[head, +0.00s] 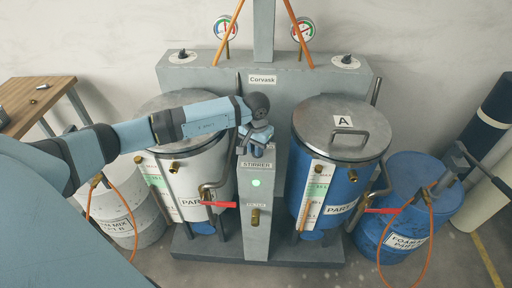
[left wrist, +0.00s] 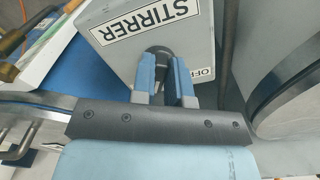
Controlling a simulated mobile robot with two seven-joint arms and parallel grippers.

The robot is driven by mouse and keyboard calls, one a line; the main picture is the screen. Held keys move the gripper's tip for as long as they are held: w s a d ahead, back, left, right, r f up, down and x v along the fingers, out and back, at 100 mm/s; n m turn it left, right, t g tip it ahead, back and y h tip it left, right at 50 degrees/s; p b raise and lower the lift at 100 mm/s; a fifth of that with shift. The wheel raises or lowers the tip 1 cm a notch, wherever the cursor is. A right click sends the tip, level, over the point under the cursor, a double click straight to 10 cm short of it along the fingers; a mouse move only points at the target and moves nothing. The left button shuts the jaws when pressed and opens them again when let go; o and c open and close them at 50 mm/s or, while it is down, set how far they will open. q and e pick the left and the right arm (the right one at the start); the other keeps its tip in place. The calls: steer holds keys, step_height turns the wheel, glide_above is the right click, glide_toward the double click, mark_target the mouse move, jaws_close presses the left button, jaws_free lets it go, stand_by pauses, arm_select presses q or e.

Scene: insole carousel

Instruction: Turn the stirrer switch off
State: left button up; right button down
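The stirrer post (head: 254,210) is a grey column between two tanks, with a STIRRER label and a lit green lamp (head: 256,182). My left gripper (head: 256,135) is at the post's top and hides the switch in the head view. In the left wrist view, the stirrer switch (left wrist: 158,54) is a dark knob between the blue fingertips of my left gripper (left wrist: 164,70). The fingers are close together and appear closed on it. My right gripper is not in view.
A steel-lidded tank (head: 200,180) stands left of the post, and a blue tank (head: 340,185) marked A stands right. Both have red-handled valves. A blue drum (head: 405,215) is at the right, and a wooden table (head: 35,95) at the left. A grey panel (head: 220,75) is behind.

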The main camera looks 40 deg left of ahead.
arm_select(q)
jaws_close()
steer(key=shift+n, duration=0.3)
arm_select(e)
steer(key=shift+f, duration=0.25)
arm_select(q)
steer(key=n+b, duration=0.3)
steer(key=shift+w+d+f, duration=0.1)
steer(key=shift+f, duration=0.05)
steer(key=n+b, duration=0.2)
steer(key=n, duration=0.2)
steer(key=shift+d+n, duration=0.15)
steer(key=shift+n, duration=0.25)
steer(key=n+b, duration=0.1)
steer(key=n, duration=0.1)
steer(key=shift+w+d+n, duration=0.1)
steer(key=shift+n, duration=0.2)
steer(key=shift+n+b, duration=0.4)
steer(key=shift+n, duration=0.1)
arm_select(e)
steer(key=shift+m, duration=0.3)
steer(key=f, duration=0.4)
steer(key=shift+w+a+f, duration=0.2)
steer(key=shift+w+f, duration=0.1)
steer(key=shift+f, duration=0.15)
arm_select(q)
steer(key=o, duration=0.6)
jaws_free()
